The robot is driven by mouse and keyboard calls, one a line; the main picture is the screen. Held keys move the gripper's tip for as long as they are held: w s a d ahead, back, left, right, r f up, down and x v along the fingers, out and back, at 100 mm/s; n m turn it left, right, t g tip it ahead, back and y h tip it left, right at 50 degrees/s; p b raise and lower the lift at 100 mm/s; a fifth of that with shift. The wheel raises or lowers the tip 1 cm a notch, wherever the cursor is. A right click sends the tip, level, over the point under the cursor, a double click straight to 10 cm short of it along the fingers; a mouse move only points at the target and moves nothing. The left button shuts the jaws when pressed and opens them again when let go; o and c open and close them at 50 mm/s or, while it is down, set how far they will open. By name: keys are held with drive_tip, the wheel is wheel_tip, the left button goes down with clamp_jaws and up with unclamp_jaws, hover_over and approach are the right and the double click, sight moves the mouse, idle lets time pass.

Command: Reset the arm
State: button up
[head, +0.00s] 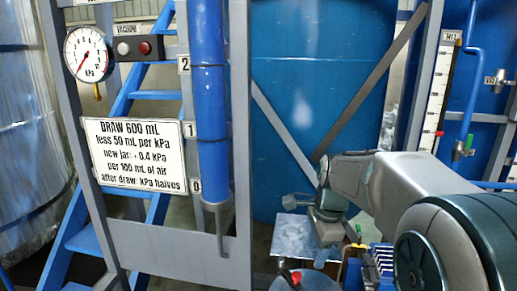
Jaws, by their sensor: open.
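My arm reaches in from the lower right of the head view, with its grey and dark teal links bent at the elbow. Its end bends downward, and my gripper (325,245) hangs over a small pale tray area at the lower middle. The gripper is open, and I see nothing held in it. Its fingertips are small and partly lost against the things behind them.
A pressure gauge (88,54), a sign (135,155) and a blue vertical tube (209,100) are on a grey frame at left. Blue stairs (92,240) stand behind it. A large blue tank (310,100) fills the middle. A white scale (437,90) stands at right.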

drive_tip(key=s+d+f+n+t+h, duration=0.1)
drive_tip(key=s+n+t, duration=0.2)
drive_tip(key=s+n, duration=1.4)
drive_tip(key=shift+s+f, duration=0.25)
drive_tip(key=shift+s, duration=0.3)
idle(0.9)
